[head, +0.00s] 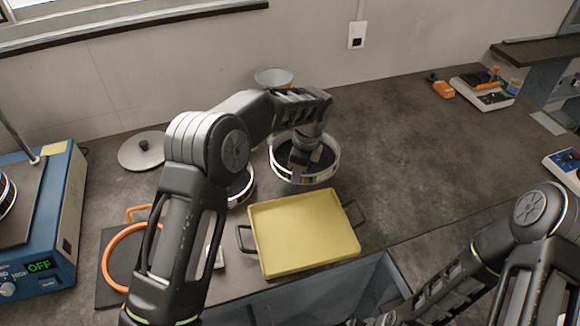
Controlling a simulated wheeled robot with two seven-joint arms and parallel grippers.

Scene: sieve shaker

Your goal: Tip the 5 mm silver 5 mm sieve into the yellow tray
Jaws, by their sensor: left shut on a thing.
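A silver-rimmed sieve (330,171) with a dark inside is just behind the yellow tray in the head view. My left gripper (299,167) reaches down over it and is shut on it near its front side; the fingertips are partly hidden against the dark inside. The sieve looks about level, and I cannot tell how far it is above the bench. The yellow tray (303,232) lies flat and empty at the bench front, with dark handles at both sides. My right arm is at the lower right; its gripper is out of view.
A second silver sieve (246,192) is partly hidden behind my left arm. A grey lid (142,151), a bowl-like metal piece (273,76) and an orange ring (112,262) are around it. A blue shaker (48,235) reads OFF at left. The bench right of the tray is clear.

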